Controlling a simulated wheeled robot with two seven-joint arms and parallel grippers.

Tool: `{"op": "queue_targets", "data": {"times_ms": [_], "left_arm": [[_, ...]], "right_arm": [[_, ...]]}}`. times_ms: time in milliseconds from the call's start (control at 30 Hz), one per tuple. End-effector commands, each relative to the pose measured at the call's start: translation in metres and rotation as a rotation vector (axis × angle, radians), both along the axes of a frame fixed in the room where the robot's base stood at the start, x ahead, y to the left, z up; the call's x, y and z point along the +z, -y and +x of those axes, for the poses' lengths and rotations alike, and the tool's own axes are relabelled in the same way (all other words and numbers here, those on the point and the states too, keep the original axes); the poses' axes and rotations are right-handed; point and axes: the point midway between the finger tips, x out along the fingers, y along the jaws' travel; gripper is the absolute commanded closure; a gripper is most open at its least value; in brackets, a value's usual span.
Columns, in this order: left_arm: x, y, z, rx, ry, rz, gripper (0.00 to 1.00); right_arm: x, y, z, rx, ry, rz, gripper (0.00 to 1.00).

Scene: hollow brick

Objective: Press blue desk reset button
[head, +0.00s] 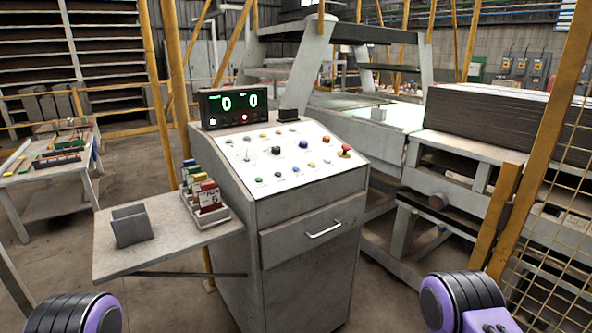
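The control desk (300,215) stands in the middle of the head view, with a sloped white panel (262,172) on top. A blue button (303,144) sits near the middle of the panel among several other small knobs and buttons. It is small, so its label cannot be read. A red mushroom button (346,150) is at the panel's right edge. Purple and black parts of my two arms show at the bottom left and bottom right, well short of the panel. Neither gripper's fingers are in view.
A display (229,107) with green digits stands behind the panel. A side shelf (165,252) on the left holds a grey holder (132,226) and a card rack (205,200). A yellow post and mesh (545,130) stand at right. The floor left of the desk is partly clear.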

Motion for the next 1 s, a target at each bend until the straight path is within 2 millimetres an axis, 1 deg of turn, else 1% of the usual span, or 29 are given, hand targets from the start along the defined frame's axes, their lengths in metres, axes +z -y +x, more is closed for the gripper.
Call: {"op": "queue_targets", "data": {"times_ms": [33,67,100,167,1000], "left_arm": [[0.0,0.0,0.0,0.0,0.0,0.0,0.68],[0.0,0.0,0.0,0.0,0.0,0.0,0.68],[0.0,0.0,0.0,0.0,0.0,0.0,0.68],[0.0,0.0,0.0,0.0,0.0,0.0,0.68],[0.0,0.0,0.0,0.0,0.0,0.0,0.68]], "right_arm": [[0.0,0.0,0.0,0.0,0.0,0.0,0.57],[0.0,0.0,0.0,0.0,0.0,0.0,0.67],[0.0,0.0,0.0,0.0,0.0,0.0,0.8],[0.0,0.0,0.0,0.0,0.0,0.0,0.99],[0.0,0.0,0.0,0.0,0.0,0.0,1.0]]}}
